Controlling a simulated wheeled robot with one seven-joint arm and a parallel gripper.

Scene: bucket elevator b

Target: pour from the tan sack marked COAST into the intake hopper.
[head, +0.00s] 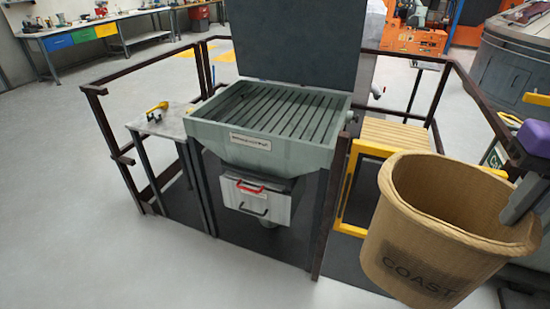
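The tan sack (425,240) marked COAST is at the lower right, open-topped, close to the camera and slightly tilted. Its ribbed inner wall shows; I cannot clearly tell its contents. My gripper (520,203) is at the sack's right rim, with a dark finger overlapping the wall. It appears shut on the rim, and the sack seems held off the floor. The grey-green intake hopper (262,156) stands at the centre, left of and beyond the sack. A slatted grate (275,108) covers its mouth. A dark panel (295,40) stands upright behind it, like a raised lid.
Dark railings (103,130) flank the hopper. A small side table (160,122) with a yellow-handled tool (157,107) stands left. A yellow-framed slatted step (398,133) stands right, partly behind the sack. Below the hopper is a box with red and black handles (255,197). The left floor is clear.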

